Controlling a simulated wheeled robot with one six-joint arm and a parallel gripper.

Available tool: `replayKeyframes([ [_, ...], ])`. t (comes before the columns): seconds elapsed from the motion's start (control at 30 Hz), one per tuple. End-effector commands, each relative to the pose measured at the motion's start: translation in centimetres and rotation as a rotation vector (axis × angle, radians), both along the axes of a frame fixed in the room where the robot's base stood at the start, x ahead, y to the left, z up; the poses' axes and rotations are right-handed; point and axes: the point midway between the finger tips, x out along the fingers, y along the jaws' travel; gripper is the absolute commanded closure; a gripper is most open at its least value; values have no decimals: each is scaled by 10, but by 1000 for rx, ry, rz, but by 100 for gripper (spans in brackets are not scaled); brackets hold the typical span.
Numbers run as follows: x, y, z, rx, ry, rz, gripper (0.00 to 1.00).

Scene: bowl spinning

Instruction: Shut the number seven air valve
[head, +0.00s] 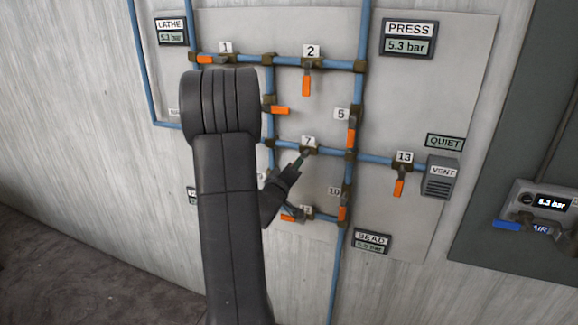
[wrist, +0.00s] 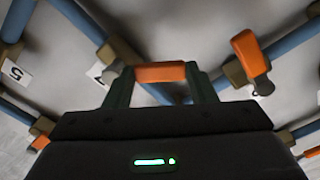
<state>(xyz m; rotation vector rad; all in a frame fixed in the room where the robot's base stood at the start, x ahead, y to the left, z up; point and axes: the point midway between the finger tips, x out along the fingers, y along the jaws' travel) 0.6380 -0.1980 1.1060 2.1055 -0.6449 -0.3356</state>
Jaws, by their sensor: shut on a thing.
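The number seven valve (head: 309,150) sits on a blue pipe in the middle of the board, just below its "7" label (head: 308,141). My gripper (head: 299,163) reaches it from the lower left and is shut on its handle. In the head view the gripper hides the handle's orange part, and the grey stem slants down and left from the pipe. In the wrist view the orange handle (wrist: 160,72) lies between my two fingers, with the valve at its left end. A partly hidden label (wrist: 97,73) is beside it.
Other orange-handled valves are close by: number 5 (head: 351,137), number 13 (head: 399,187), number 2 (head: 306,85) and one at lower left (head: 291,216). Another orange handle (wrist: 250,52) is right of my fingers in the wrist view. The PRESS display (head: 408,39) reads 5.3 bar.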

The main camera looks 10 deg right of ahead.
Motion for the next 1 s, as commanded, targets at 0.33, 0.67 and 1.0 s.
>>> replayKeyframes([
  [0.33,-9,-13,-7,-262,177,0,90],
  [0.67,-15,-22,-10,-439,299,0,90],
  [1.0,-18,-26,-10,-515,349,2,90],
])
